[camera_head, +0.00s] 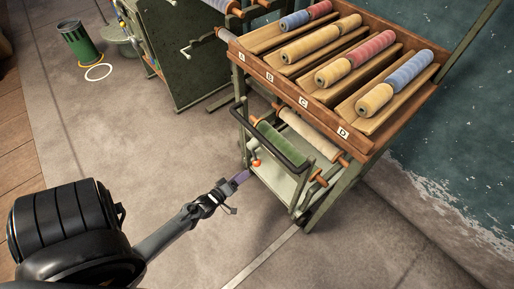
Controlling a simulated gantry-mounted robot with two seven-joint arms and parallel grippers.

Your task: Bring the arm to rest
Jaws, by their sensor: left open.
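My left arm comes in from the lower left, and its gripper (228,196) is open over the bare floor. No object shows between its fingers. It is just left of the wooden-topped cart (318,104), near the cart's lower shelf (277,180). A small purple patch (240,177) shows just beyond the fingers; I cannot tell what it belongs to. My right gripper is not in view.
The cart's top has slots labelled A to D holding blue, red and yellow rollers. A green roller (281,143) and a cream roller (312,132) hang below. A green cabinet (185,60) and green bin (80,43) stand behind. The floor (130,120) at left is clear.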

